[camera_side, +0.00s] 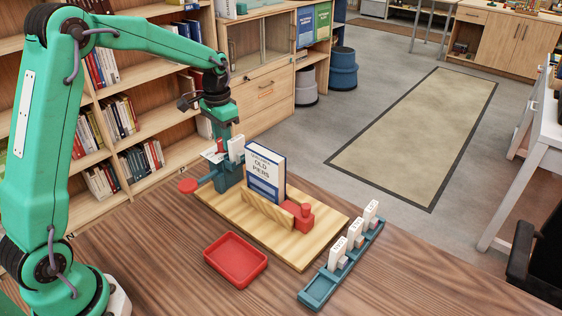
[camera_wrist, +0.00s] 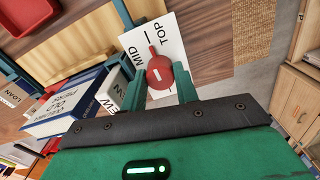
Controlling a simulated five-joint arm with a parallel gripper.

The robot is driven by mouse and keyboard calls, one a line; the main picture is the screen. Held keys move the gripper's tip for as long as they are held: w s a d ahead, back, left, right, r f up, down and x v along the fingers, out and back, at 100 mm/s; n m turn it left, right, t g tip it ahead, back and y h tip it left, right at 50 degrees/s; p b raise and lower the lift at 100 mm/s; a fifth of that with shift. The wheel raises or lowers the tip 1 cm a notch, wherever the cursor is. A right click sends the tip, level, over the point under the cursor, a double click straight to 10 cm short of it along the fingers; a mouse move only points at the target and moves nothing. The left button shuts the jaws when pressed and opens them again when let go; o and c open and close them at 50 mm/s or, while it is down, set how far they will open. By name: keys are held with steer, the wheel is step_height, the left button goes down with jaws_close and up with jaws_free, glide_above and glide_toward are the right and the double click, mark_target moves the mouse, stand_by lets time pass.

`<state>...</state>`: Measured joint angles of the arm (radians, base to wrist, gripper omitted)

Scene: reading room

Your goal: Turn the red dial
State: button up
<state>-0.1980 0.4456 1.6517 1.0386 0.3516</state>
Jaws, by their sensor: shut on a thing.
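The red dial (camera_wrist: 158,74) sits on a white card (camera_wrist: 174,48) marked MID and TOP in the wrist view. Its narrow end points toward the side with these words. My gripper (camera_wrist: 160,88) is shut on the dial, with a teal finger on either side. In the side view my gripper (camera_side: 218,130) reaches down over the teal stand (camera_side: 228,174), at the left of the wooden board (camera_side: 290,245). There the dial is hard to make out behind my gripper.
A book titled Old Piers (camera_side: 265,172) stands upright behind a wooden strip, next to a red block (camera_side: 303,215). A round red piece (camera_side: 188,186) sticks out left of the stand. A red tray (camera_side: 236,259) and a teal rack with white cards (camera_side: 320,289) lie in front.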

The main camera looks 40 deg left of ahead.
steer(key=shift+d, duration=0.1)
stand_by(0.4)
steer(key=o, duration=1)
